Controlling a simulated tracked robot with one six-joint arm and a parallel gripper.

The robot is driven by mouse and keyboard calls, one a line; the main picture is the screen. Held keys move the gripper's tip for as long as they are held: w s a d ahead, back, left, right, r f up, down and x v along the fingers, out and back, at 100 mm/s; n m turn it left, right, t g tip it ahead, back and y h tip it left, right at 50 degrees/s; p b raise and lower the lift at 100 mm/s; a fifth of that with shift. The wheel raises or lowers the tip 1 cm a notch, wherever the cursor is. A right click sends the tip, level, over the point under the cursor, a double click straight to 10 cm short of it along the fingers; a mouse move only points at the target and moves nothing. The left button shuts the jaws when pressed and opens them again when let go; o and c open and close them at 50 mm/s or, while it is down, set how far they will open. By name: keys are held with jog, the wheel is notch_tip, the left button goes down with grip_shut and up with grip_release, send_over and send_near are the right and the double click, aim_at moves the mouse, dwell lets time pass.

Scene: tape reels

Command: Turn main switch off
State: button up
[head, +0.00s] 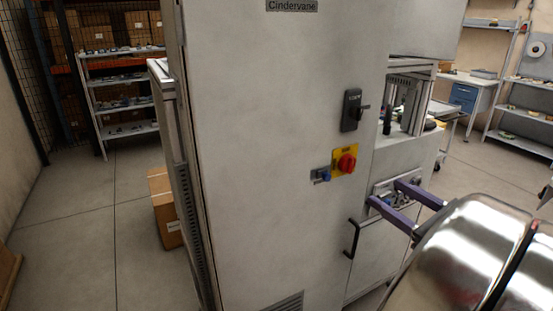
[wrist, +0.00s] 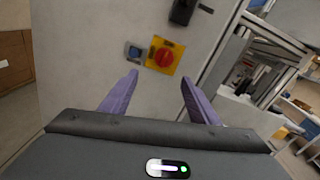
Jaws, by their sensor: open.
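The main switch (head: 346,163) is a red rotary knob on a yellow plate (head: 337,171), on the front of a tall grey cabinet (head: 260,140). In the wrist view the red knob (wrist: 165,57) sits above the gap between my fingers, slightly right of its middle. I cannot read the switch's position. My gripper (head: 407,195) has two purple fingers and is open and empty. It is right of and below the switch in the head view, apart from it. The fingers also show in the wrist view (wrist: 158,80).
A small blue switch (head: 320,175) sits left of the yellow plate. A cardboard box (head: 166,207) stands on the floor at left.

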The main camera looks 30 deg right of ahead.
aim_at(352, 167)
jog(key=shift+s+d+r, duration=0.2)
jog(key=shift+d, duration=0.05)
jog(key=shift+w, duration=0.15)
jog(key=shift+w+a, duration=0.15)
jog(key=shift+w, duration=3.25)
jog(key=shift+w+a, duration=0.1)
jog(key=shift+w, duration=3.3)
jog(key=shift+c, duration=0.5)
jog(key=c, duration=0.9)
